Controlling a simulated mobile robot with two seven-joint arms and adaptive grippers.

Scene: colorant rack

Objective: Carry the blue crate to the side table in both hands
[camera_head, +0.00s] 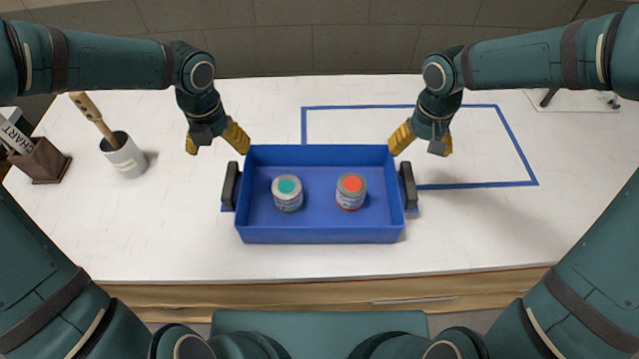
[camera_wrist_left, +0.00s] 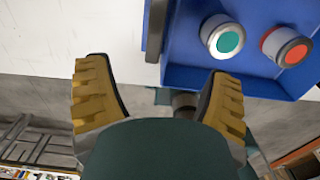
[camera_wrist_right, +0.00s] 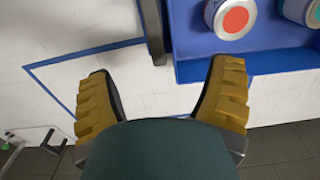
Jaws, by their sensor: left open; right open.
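The blue crate (camera_head: 320,234) sits on the white table, with a dark handle at each end. It holds a can with a teal top (camera_head: 288,192) and a can with a red top (camera_head: 351,191). My left gripper (camera_head: 218,142) is open and empty, above and behind the crate's left handle (camera_head: 231,186). My right gripper (camera_head: 419,145) is open and empty, above and behind the right handle (camera_head: 409,186). In the left wrist view the left handle (camera_wrist_left: 157,30) lies beyond the spread fingers. The right wrist view shows the right handle (camera_wrist_right: 154,32) likewise. Neither gripper touches a handle.
A blue taped outline (camera_head: 521,150) marks the white table (camera_head: 130,215) at the right. A white pot (camera_head: 124,156) with a wooden-handled tool and a brown holder (camera_head: 42,162) stand at the left. Bare tabletop lies on both sides of the crate.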

